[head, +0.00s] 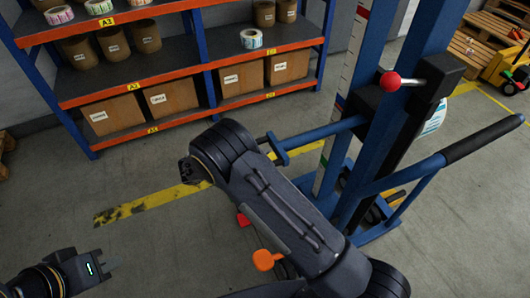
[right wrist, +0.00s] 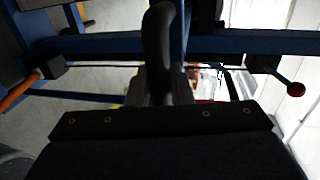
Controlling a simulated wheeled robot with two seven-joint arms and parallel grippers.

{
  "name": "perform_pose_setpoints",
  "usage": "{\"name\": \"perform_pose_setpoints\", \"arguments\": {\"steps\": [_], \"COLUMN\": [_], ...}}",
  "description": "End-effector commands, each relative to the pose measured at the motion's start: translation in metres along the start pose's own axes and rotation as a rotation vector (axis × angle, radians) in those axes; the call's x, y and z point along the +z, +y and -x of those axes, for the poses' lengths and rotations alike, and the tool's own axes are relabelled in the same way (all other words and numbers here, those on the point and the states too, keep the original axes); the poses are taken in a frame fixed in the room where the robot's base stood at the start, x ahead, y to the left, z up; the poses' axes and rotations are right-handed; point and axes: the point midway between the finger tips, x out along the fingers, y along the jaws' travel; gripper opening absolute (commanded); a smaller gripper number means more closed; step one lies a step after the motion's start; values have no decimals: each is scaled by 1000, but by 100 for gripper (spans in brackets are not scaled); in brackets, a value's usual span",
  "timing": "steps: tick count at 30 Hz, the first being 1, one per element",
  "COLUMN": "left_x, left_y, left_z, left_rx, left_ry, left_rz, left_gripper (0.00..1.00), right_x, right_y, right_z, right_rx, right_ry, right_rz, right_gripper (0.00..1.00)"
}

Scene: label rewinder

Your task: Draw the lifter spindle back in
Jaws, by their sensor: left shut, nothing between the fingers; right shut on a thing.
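The blue lifter (head: 345,120) stands at the right of the head view. A red ball knob (head: 390,80) sits on the mast; a red knob also shows in the right wrist view (right wrist: 296,89). My right gripper (right wrist: 163,88) is shut on a black curved handle (right wrist: 160,35) in the right wrist view; my own arm hides it in the head view. My left gripper (head: 97,268) is shut and empty at the lower left, away from the lifter.
A blue and orange shelf rack (head: 190,77) with boxes and label rolls stands at the back left. A push handle with a black grip (head: 484,139) juts right from the lifter. An orange lever-like part (head: 265,260) shows beside my right arm.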

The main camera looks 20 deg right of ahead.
Motion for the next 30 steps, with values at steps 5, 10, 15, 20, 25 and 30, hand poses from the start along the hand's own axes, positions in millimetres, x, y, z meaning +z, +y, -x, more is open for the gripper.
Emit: {"name": "perform_pose_setpoints", "arguments": {"steps": [5, 10, 15, 20, 25, 30], "left_x": [0, 0, 0, 0, 0, 1], "left_y": [0, 0, 0, 0, 0, -1], "left_z": [0, 0, 0, 0, 0, -2], "left_rx": [0, 0, 0, 0, 0, 0], "left_ry": [0, 0, 0, 0, 0, 0], "left_rz": [0, 0, 0, 0, 0, 0], "left_gripper": [0, 0, 0, 0, 0, 0], "right_x": [-1, -1, -1, 0, 0, 0], "right_y": [2, 2, 3, 2, 1, 2], "right_z": [4, 4, 5, 4, 3, 15], "right_rx": [3, 5, 7, 4, 2, 3], "right_ry": [1, 0, -1, 0, 1, -2], "right_rz": [2, 2, 2, 1, 0, -1], "right_gripper": [0, 0, 28, 39, 39, 39]}}
